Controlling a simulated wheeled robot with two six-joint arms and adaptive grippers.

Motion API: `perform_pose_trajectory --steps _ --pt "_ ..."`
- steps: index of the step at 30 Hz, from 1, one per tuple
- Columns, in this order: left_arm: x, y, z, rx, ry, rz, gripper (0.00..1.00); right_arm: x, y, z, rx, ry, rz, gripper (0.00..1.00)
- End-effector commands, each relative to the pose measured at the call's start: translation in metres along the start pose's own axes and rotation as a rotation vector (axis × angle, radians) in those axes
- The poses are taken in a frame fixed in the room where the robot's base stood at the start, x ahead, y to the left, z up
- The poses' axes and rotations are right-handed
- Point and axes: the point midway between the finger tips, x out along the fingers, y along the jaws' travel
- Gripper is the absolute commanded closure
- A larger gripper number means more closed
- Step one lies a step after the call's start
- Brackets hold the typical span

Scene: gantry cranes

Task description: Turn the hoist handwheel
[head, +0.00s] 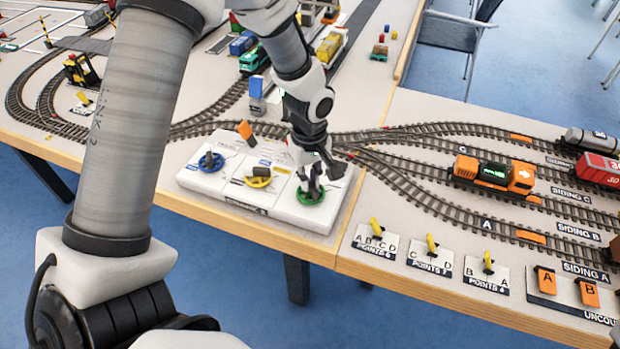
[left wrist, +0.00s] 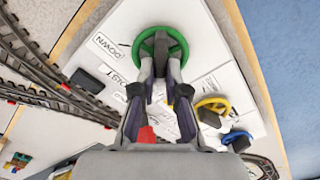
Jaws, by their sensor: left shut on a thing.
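A green handwheel (head: 310,194) sits at the right end of a white control panel (head: 330,214) in the head view. The left wrist view shows the same green wheel (left wrist: 160,45) beside labels reading "HOIST" and "DOWN". My left gripper (head: 311,186) points down at this wheel. In the left wrist view its fingers (left wrist: 160,66) are shut at the wheel's near part, on its grip; the grip is mostly hidden between them. A yellow wheel (head: 259,177) and a blue wheel (head: 211,162) stand on the same panel. My right gripper is not in view.
An orange lever (head: 245,130) stands at the panel's back edge. Tracks run behind and right of the panel, with an orange locomotive (head: 493,174) on one. Yellow points levers (head: 431,244) line the right table's front. My left arm crosses the head view.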

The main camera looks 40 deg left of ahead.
Motion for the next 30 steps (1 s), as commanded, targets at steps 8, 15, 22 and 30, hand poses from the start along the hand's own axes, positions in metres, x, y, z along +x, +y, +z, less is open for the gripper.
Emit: perform_pose_trajectory --steps 8,15,22,30 --pt "0.0012 -0.0012 0.0006 -0.047 -0.002 -0.003 1.0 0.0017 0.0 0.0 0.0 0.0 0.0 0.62" --pt "0.0011 -0.0013 0.0007 -0.049 -0.002 -0.003 1.0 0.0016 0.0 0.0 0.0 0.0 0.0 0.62" --pt "0.0009 -0.0011 0.0006 -0.049 -0.002 -0.002 0.62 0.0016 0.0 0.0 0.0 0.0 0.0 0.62" --pt "-0.0016 -0.0005 0.0002 -0.048 0.0 0.0 0.62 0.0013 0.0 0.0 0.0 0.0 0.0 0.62"
